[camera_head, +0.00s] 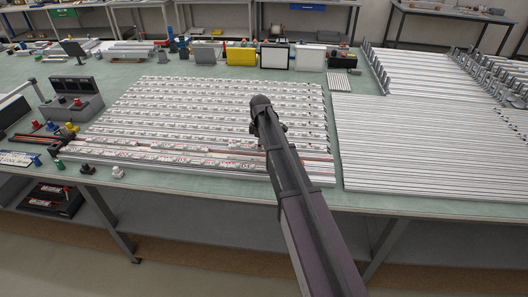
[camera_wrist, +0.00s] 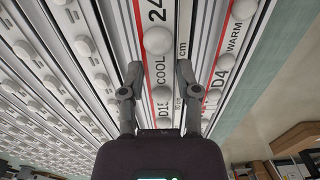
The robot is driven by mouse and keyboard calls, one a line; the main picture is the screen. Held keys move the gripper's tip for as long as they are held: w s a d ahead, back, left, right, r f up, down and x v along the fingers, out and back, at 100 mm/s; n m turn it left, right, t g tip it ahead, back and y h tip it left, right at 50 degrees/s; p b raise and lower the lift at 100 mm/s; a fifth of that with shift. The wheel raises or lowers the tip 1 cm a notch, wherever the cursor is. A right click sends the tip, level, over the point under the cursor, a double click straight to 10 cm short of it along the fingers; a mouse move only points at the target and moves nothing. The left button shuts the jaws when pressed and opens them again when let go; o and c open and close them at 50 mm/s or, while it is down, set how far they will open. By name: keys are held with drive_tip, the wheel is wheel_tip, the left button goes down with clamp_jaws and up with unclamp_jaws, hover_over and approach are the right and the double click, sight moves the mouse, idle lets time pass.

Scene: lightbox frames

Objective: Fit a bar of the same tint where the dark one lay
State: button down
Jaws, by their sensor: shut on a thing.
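My gripper (camera_wrist: 158,76) has its two fingers on either side of a white light bar (camera_wrist: 158,20) marked "COOL" and "24" with round white lenses, and is shut on it. Whether the bar is clear of the frame is unclear. To its right lies another bar (camera_wrist: 236,36) marked "WARM", with a red stripe. In the head view my gripper (camera_head: 262,106) is over the lightbox frame (camera_head: 332,150), which carries many rows of bars. A brownish strip (camera_head: 312,157) shows near its front edge; I cannot tell whether it is an empty row. My arm hides part of the rows.
White slats (camera_head: 425,140) lie on the right. Dark and orange bars (camera_head: 38,139), small coloured parts (camera_head: 70,127) and a grey control box (camera_head: 75,105) are on the left. Bins (camera_head: 241,56) stand behind.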

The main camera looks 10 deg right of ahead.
drive_tip(key=shift+d, duration=0.2)
drive_tip(key=shift+d+f+b, duration=0.45)
drive_tip(key=shift+d+f, duration=0.05)
drive_tip(key=shift+f+b, duration=1.35)
drive_tip(key=shift+b, duration=0.05)
drive_tip(key=shift+c, duration=1.7)
unclamp_jaws()
drive_tip(key=shift+r, duration=0.1)
wheel_tip(320, 180, up, 12)
drive_tip(key=p, duration=1.2)
